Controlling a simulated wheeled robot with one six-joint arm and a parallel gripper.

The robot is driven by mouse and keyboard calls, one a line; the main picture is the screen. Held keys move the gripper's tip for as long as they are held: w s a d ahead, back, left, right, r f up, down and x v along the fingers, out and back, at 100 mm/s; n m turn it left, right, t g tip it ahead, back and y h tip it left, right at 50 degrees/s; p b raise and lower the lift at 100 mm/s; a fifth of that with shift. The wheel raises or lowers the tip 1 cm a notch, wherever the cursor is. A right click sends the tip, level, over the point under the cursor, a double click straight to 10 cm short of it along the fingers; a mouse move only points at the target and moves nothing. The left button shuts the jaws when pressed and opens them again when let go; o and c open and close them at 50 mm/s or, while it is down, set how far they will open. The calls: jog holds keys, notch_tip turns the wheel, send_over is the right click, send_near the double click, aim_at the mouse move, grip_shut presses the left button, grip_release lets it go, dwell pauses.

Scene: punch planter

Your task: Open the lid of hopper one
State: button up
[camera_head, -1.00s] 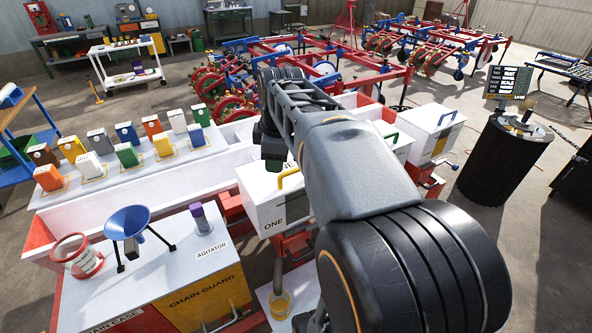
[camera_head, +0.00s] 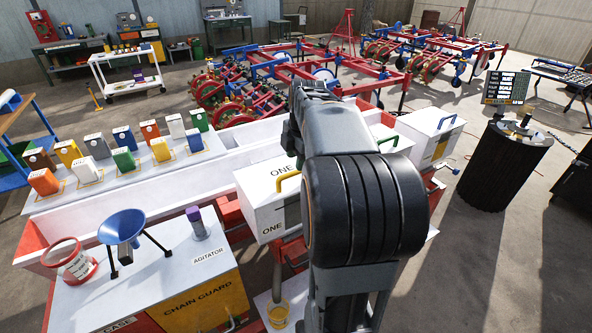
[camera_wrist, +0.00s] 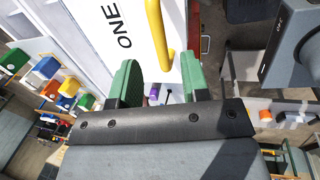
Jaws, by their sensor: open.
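Hopper one (camera_head: 262,211) is a white box marked ONE, in the middle of the head view, left of my arm. Its white lid (camera_head: 262,176) lies flat and shut, with a yellow handle (camera_head: 289,178) standing on it. In the wrist view the lid (camera_wrist: 112,22) and the yellow handle (camera_wrist: 158,35) lie just beyond my gripper (camera_wrist: 160,85). The green fingers are apart, with the handle's end showing between or just past their tips. I cannot tell whether they touch it.
A white lid with a blue handle (camera_head: 446,122) and a green handle (camera_head: 387,139) are on hoppers to the right. A blue funnel (camera_head: 122,226) and a red-rimmed jar (camera_head: 72,261) stand on the bench at front left. Several coloured boxes line the shelf behind.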

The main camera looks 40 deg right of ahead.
jog(key=shift+w+f, duration=0.25)
jog(key=shift+f, duration=0.95)
jog(key=shift+w+f, duration=0.2)
jog(key=shift+f, duration=0.95)
jog(key=shift+d, duration=0.1)
grip_shut()
